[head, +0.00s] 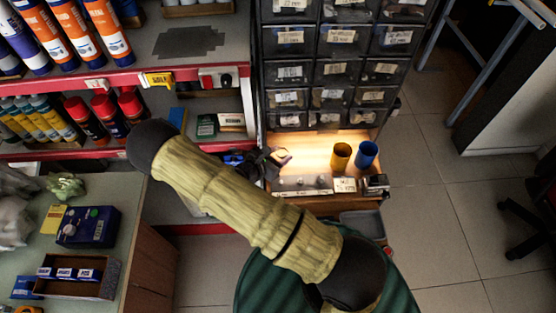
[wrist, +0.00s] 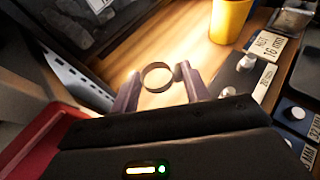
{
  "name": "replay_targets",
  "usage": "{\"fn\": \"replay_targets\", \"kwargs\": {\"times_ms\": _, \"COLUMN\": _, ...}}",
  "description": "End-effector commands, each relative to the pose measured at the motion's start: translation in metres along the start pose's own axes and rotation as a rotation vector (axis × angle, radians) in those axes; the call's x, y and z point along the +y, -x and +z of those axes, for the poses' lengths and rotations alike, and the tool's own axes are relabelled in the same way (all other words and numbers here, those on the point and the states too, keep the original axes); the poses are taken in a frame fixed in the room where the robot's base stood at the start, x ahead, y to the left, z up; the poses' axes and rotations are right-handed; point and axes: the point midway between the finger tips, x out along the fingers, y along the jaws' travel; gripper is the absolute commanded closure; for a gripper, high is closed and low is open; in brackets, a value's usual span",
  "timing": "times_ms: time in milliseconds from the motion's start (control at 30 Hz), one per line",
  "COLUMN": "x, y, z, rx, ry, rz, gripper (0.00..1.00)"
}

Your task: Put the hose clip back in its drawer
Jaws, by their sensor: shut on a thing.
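My gripper (wrist: 158,84) is shut on the hose clip (wrist: 157,65), a thin metal ring held between the fingertips over a lit wooden surface (wrist: 117,50). In the head view my gripper (head: 272,160) is over the left part of the lit shelf, below the drawer cabinet (head: 328,118). The clip is too small to make out there. The cabinet has rows of dark, see-through drawers with white labels. All the drawers in view look shut. The labels are too blurred to read in the head view, so I cannot tell which drawer is the clip's.
A yellow cup (head: 340,157) and a blue cup (head: 365,155) stand on the shelf to the right. Small labelled parts (head: 318,183) line its front edge. A red-edged rack (head: 180,75) with tubes and spray cans is at left.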

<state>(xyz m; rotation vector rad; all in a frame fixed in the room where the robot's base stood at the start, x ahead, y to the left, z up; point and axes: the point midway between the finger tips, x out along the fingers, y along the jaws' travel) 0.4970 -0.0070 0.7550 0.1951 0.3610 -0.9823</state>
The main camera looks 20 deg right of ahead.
Motion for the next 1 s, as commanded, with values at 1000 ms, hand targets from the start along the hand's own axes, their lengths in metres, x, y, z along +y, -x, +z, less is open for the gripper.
{"fn": "replay_targets", "kwargs": {"times_ms": 1000, "x": 0.003, "y": -0.02, "z": -0.059, "rx": 0.0, "ry": 0.004, "rz": 0.009, "gripper": 0.75}}
